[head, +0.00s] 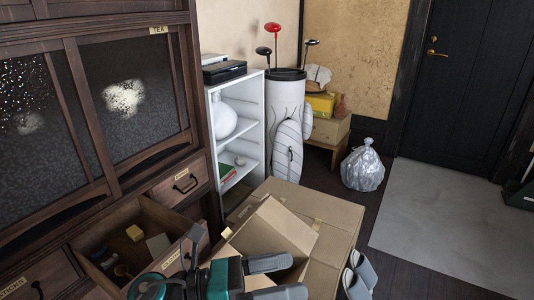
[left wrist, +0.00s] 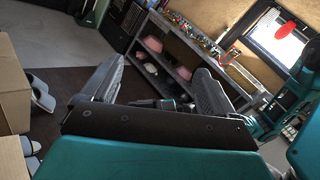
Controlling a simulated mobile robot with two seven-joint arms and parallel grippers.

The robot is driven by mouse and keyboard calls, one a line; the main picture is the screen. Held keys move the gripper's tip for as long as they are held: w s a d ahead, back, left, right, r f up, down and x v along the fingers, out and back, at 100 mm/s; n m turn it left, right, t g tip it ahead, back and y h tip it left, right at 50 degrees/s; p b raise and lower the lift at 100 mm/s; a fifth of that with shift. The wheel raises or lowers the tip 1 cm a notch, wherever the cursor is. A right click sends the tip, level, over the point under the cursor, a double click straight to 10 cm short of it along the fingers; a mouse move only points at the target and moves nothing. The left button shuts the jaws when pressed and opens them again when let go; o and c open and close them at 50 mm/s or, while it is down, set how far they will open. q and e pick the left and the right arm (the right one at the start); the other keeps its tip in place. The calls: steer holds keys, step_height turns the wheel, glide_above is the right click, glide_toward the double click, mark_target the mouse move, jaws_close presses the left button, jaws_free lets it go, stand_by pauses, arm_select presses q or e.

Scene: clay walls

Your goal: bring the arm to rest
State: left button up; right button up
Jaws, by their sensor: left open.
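My left gripper (head: 296,276) is at the bottom of the head view, beside the open cardboard box and to the right of the open drawer. Its two grey fingers are apart, with nothing held between them. In the left wrist view the fingers of this gripper (left wrist: 160,72) stand wide apart, and the room shows through the gap. A dark and teal item (left wrist: 165,104) shows low between them, too small to name. My right gripper cannot be made out in either view.
An open drawer (head: 142,218) with small items juts from the dark cabinet (head: 128,130) at left. A cardboard box (head: 335,215) stands close beyond my gripper. A white shelf (head: 238,150), golf bag (head: 287,120) and plastic bag (head: 362,168) stand behind. The grey mat (head: 440,215) is clear.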

arm_select(q)
steer(key=w+a+f+n+t+y, duration=0.25)
steer(key=a+n+t+y, duration=0.35)
steer(key=n, duration=0.9)
steer(key=w+a+f+n+t+y, duration=0.25)
steer(key=a+n+t+y, duration=0.4)
steer(key=n, duration=0.85)
steer(key=s+a+f+n+g+y, duration=0.4)
steer(key=s+f+n, duration=0.6)
steer(key=f+n, duration=0.5)
steer(key=s+a+r+p, duration=0.1)
steer(key=a+r+p, duration=0.2)
steer(key=r+p, duration=0.9)
steer(key=g+p, duration=0.1)
steer(key=p, duration=0.3)
steer(key=shift+s+r, duration=0.15)
steer(key=shift+r, duration=0.1)
arm_select(e)
steer(key=s+d+r+h, duration=0.1)
steer(key=d+r, duration=0.2)
steer(key=r, duration=0.8)
steer(key=shift+s+d+r, duration=0.2)
steer(key=shift+s+r, duration=0.1)
steer(key=shift+s, duration=0.1)
arm_select(q)
steer(key=shift+a+f, duration=0.1)
steer(key=shift+c, duration=0.3)
arm_select(e)
steer(key=shift+c, duration=0.3)
